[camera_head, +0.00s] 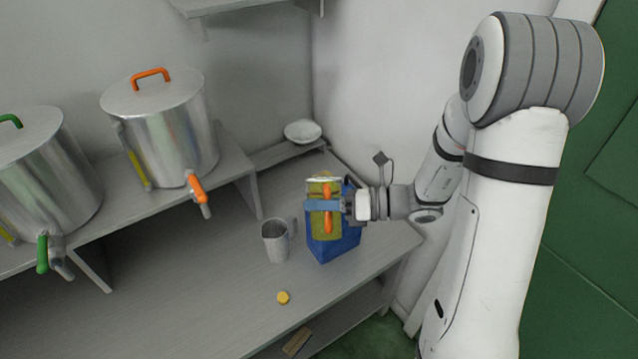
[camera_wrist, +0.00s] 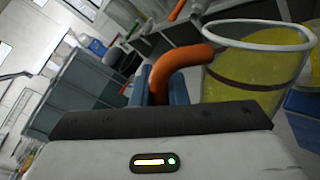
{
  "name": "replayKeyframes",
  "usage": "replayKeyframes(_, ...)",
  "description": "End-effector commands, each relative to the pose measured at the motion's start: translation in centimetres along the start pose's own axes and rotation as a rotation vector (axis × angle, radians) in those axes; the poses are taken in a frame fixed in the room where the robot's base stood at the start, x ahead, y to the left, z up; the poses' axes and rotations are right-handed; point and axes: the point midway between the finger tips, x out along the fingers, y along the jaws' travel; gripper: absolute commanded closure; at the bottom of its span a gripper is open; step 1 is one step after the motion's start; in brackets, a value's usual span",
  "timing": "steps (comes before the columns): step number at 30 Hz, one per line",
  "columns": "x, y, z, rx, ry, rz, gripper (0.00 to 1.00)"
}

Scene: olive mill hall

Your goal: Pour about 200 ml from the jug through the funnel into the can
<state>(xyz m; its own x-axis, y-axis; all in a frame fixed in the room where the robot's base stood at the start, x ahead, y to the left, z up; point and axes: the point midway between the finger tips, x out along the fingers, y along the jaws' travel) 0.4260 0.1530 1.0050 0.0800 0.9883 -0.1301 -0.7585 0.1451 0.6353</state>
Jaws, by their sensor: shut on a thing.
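A clear jug with yellow-green oil (camera_head: 316,224) and an orange handle (camera_head: 328,222) looks close to upright in the head view. My gripper (camera_head: 325,205) is shut on the handle, with blue fingers around it. The jug (camera_wrist: 258,76) also shows at the right of the wrist view, its pale rim and a dark band visible. A blue can (camera_head: 338,248) stands on the bench behind and below the jug, which hides much of it. I cannot make out the funnel; the can's top is hidden by the jug and gripper.
A grey metal mug (camera_head: 276,242) stands just left of the can. A yellow cap (camera_head: 283,297) lies on the bench (camera_head: 210,290). Two steel vats (camera_head: 170,125) (camera_head: 45,180) with taps stand on a raised shelf. A white bowl (camera_head: 302,131) sits in the back corner. The front bench is mostly clear.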

Motion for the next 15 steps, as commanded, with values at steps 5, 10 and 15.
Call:
replayKeyframes(5,-0.03,0.16,0.47,0.025,0.004,0.001,1.0)
replayKeyframes(10,-0.06,0.25,0.83,0.051,0.009,0.001,1.0)
replayKeyframes(15,-0.08,0.3,1.12,0.073,0.014,0.0,1.0)
